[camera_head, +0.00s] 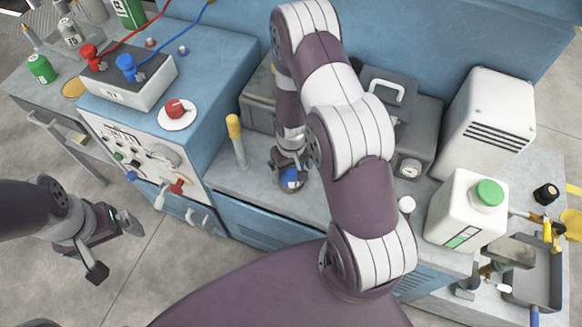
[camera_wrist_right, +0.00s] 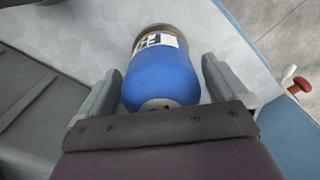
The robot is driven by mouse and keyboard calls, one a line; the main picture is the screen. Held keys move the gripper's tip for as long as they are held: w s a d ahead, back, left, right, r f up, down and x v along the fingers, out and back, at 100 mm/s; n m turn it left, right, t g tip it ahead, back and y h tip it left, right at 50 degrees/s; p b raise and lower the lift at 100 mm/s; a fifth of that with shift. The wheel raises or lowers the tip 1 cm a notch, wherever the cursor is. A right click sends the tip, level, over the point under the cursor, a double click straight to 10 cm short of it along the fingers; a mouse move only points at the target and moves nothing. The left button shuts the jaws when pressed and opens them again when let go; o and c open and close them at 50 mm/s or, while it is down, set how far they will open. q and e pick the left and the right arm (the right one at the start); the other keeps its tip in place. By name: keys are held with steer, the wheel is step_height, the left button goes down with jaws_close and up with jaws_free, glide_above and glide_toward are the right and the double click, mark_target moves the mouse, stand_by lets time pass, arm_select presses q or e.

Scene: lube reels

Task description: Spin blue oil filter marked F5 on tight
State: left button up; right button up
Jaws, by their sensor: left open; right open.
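A blue oil filter (camera_head: 291,179) sits at the counter's front, below my right gripper (camera_head: 289,163). The right wrist view shows the filter (camera_wrist_right: 162,78) between the two spread fingers of my right gripper (camera_wrist_right: 160,85), with a visible gap on each side. Its white label is partly in view, but I cannot read the marking. A brown ring or base shows at its far end; the joint there is not clear. My left gripper (camera_head: 114,247) is open and empty over the floor at the left, away from the filter.
A yellow-topped grey post (camera_head: 236,141) stands left of the filter. A control box with a red knob (camera_head: 176,109) is further left. A white jug with a green cap (camera_head: 467,208) and a metal tray (camera_head: 533,277) are at the right. My right arm hides part of the counter.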

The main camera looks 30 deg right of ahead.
steer(key=shift+f, duration=0.2)
steer(key=c, duration=1.3)
steer(key=shift+o, duration=0.2)
steer(key=m, duration=0.3)
steer(key=shift+m, duration=1.1)
steer(key=m+p, duration=0.1)
steer(key=m, duration=0.1)
steer(key=shift+m, duration=1.6)
